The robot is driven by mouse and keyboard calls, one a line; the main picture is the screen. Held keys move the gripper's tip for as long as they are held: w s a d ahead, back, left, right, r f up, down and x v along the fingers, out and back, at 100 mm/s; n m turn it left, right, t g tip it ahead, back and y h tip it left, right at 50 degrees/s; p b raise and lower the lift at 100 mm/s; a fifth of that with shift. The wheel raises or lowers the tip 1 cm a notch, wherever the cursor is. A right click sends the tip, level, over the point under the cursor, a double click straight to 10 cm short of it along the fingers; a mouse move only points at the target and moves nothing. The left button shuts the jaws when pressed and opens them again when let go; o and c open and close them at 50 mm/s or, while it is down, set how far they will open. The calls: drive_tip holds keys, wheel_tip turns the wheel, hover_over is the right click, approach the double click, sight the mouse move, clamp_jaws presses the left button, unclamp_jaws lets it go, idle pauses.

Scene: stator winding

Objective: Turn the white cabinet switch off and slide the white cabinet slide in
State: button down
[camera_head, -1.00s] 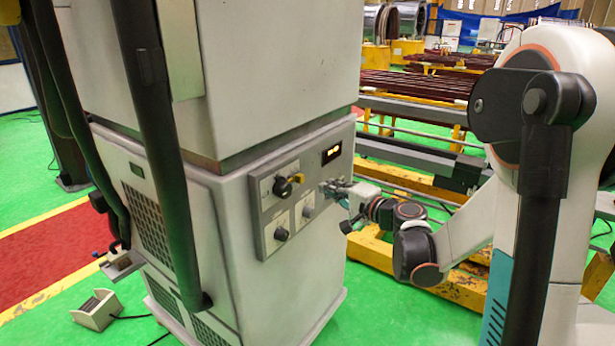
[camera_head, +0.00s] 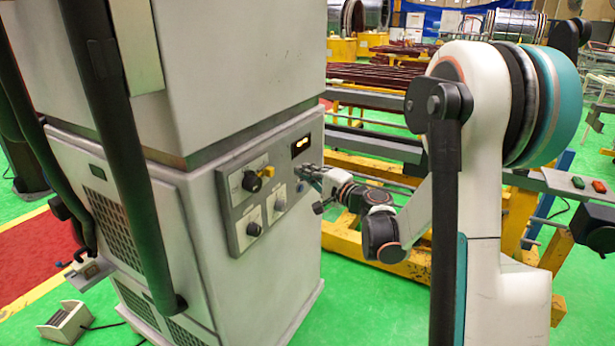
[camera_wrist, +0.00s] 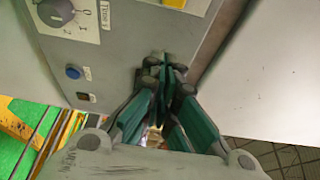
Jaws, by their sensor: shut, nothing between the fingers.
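The white cabinet (camera_head: 165,215) stands left of centre in the head view, with a grey control panel (camera_head: 232,215) on its right-hand face. The panel carries a dark knob with a yellow part (camera_head: 252,182), smaller knobs below it and a lit orange display (camera_head: 300,147). My gripper (camera_head: 308,173) is at the panel's right part, just below the display. In the wrist view its green fingers (camera_wrist: 165,68) are shut and empty, tips close to the panel; I cannot tell if they touch. A dark rotary knob (camera_wrist: 56,12) is at upper left there. I cannot single out the slide.
A blue button (camera_wrist: 73,72) and a small dark switch (camera_wrist: 85,97) sit left of my fingers in the wrist view. Yellow frames (camera_head: 375,262) stand behind my arm. A small box (camera_head: 68,322) lies on the green floor at lower left.

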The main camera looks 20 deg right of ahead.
sight(266, 173)
drive_tip(key=b+x, duration=0.1)
drive_tip(key=x, duration=0.6)
drive_tip(key=shift+f, duration=0.1)
drive_tip(key=shift+s+a+b, duration=0.55)
drive_tip(key=shift+s+a, duration=0.5)
drive_tip(key=shift+a, duration=0.05)
drive_tip(key=shift+s+a, duration=0.4)
drive_tip(key=shift+a, duration=0.1)
drive_tip(key=shift+s+a, duration=0.6)
drive_tip(key=shift+a, duration=0.2)
